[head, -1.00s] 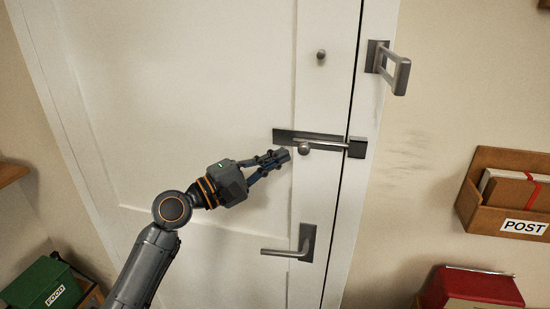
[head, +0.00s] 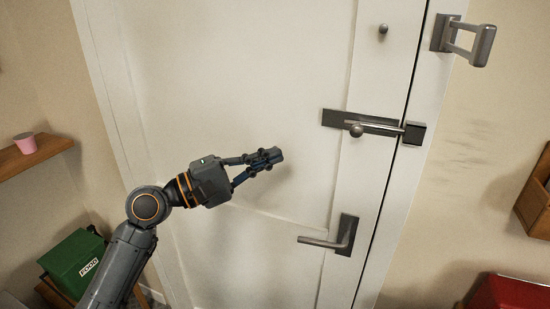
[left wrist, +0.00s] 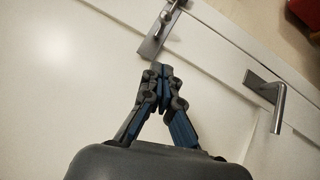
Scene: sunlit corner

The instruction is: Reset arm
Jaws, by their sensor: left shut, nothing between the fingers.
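My left gripper (head: 270,157) is in front of the white door (head: 260,80), shut and empty. It is left of and a little below the sliding bolt (head: 362,122), apart from it. The bolt's bar runs from its plate on the door to the dark keeper (head: 414,133) on the frame. The lever handle (head: 330,238) is lower right of the gripper. In the left wrist view the closed fingertips (left wrist: 160,72) show with the bolt (left wrist: 158,30) beyond them and the lever handle (left wrist: 268,95) to the right. My right gripper is not in view.
A swing-bar guard (head: 464,40) is on the frame at the upper right. A shelf with a pink cup (head: 25,143) is at the left. A green FOOD box (head: 75,258) is at the lower left, and a red box (head: 510,293) at the lower right.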

